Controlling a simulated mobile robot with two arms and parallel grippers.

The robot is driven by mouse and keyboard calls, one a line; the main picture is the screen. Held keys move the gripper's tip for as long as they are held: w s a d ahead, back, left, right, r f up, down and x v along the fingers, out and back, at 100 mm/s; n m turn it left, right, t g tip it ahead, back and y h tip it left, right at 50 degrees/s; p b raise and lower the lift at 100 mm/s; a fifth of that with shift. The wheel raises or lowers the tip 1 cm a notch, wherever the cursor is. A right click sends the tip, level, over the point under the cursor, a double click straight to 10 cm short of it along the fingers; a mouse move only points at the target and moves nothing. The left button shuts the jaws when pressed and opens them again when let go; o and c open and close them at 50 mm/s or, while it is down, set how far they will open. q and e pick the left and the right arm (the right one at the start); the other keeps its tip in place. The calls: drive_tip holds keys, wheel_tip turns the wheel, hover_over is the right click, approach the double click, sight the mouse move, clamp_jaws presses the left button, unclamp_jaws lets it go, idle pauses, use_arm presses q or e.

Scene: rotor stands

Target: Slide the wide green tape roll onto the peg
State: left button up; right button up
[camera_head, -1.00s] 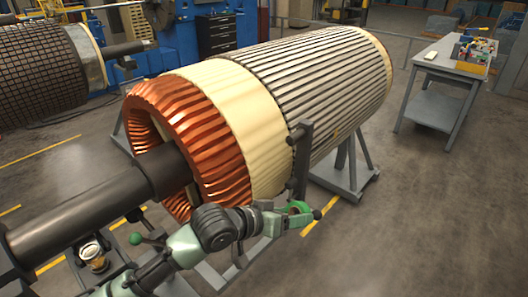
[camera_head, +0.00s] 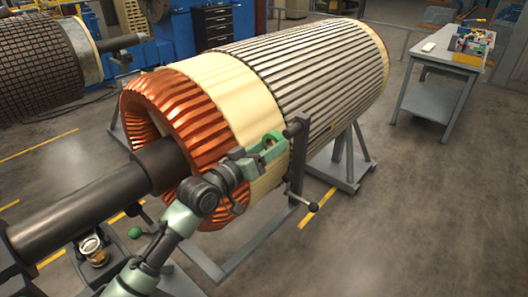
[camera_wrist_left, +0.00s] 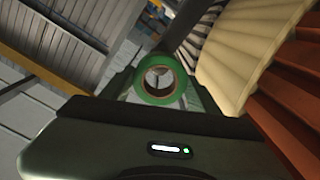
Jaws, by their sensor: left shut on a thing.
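My left gripper (camera_head: 270,146) is shut on the green tape roll (camera_head: 268,137), holding it in the air in front of the rotor's cream band. The wrist view shows the roll (camera_wrist_left: 157,98) between the fingers, its brown core and open hole facing the camera. In the head view the roll is just left of the top of a dark upright post (camera_head: 299,155). A rod with a dark ball end (camera_head: 313,207) sticks out low on this post. My right gripper is not in view.
The big rotor (camera_head: 320,75) with copper windings (camera_head: 185,110) lies on grey stands (camera_head: 349,170) close behind my arm. A low tray at lower left holds another roll (camera_head: 93,250) near a green knob (camera_head: 134,233). A workbench (camera_head: 445,55) stands far right. The right floor is clear.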

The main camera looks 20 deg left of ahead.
sight(286, 135)
use_arm(q)
drive_tip(key=shift+x, duration=1)
drive_tip(key=shift+r, duration=0.15)
drive_tip(key=shift+w+d, duration=0.1)
drive_tip(key=shift+w, duration=0.1)
drive_tip(key=shift+w, duration=0.15)
drive_tip(key=shift+w+d, duration=0.1)
idle(0.6)
drive_tip(key=shift+w, duration=0.15)
idle(0.4)
drive_tip(key=shift+w+d, duration=0.2)
drive_tip(key=shift+w, duration=0.2)
drive_tip(key=shift+w, duration=0.2)
idle(0.3)
